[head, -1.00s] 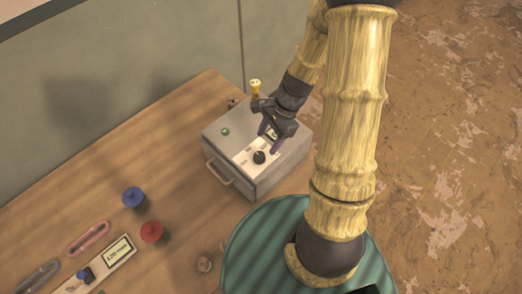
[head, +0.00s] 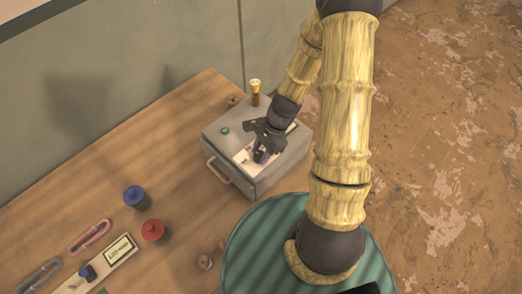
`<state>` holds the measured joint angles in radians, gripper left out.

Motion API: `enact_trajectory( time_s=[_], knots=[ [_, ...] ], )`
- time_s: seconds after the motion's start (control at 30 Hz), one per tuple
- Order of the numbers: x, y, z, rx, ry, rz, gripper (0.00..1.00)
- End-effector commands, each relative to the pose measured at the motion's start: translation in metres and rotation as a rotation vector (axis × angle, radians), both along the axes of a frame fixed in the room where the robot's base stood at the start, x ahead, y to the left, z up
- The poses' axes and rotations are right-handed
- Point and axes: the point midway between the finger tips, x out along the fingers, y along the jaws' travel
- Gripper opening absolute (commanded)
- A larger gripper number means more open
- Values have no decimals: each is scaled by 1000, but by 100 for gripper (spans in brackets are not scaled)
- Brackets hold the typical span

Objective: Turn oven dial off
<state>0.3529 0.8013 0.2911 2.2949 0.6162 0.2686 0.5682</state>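The oven is a grey metal box (head: 226,146) with a front handle (head: 219,172) on the wooden table. On its top is a white panel (head: 243,157) that carries the black dial. My gripper (head: 261,156) points down over this panel, right at the dial's place. Its purple fingers and dark body now hide the dial almost wholly. I cannot tell whether the fingers touch or grip the dial, nor where the dial points.
A green button (head: 225,130) sits on the box top. A yellow-capped cylinder (head: 255,92) stands behind it. A blue knob (head: 134,196), a red knob (head: 152,230) and a labelled switch plate (head: 108,262) lie at left. The table between is clear.

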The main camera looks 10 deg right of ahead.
Motion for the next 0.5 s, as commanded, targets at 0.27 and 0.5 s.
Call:
enact_trajectory(
  time_s=[0.27,0.5],
  knots=[
    [0,0,0,0,0,3,12],
    [1,1,1,0,-1,47,12]
  ],
)
